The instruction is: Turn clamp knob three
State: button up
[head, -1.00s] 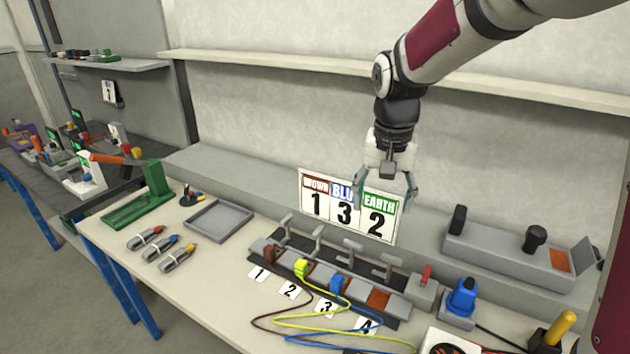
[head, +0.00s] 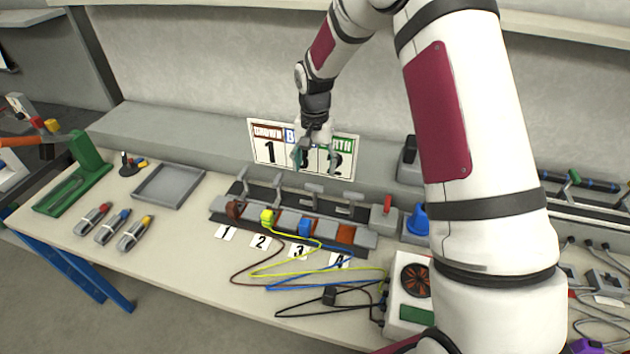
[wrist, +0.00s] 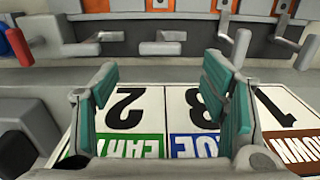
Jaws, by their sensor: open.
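A grey clamp block (head: 368,238) lies on the bench, with cards 1 to 4 in front of it. Clamp knob three (head: 312,189), a grey T-shaped handle, stands third from the left, behind the blue plug (head: 305,227) and card 3 (head: 299,252). In the wrist view, where the order is reversed, knob three (wrist: 163,44) appears at the top centre. My gripper (head: 307,160) is open and empty above and behind the knobs, in front of the number sign (head: 262,155). Its teal fingers (wrist: 160,78) spread in the wrist view, apart from the knob.
Knob two (head: 279,186) and knob four (head: 348,196) stand close on either side. A red-levered switch (head: 384,215) and a blue device (head: 418,220) are at the block's right. Loose wires and a fan box (head: 405,290) lie in front. A grey tray (head: 168,185) is left.

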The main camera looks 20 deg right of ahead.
aim_at(315, 185)
notch_tip(315, 185, down, 7)
jog(key=shift+r+p, duration=0.2)
jog(key=shift+p, duration=0.15)
jog(key=c, duration=1.1)
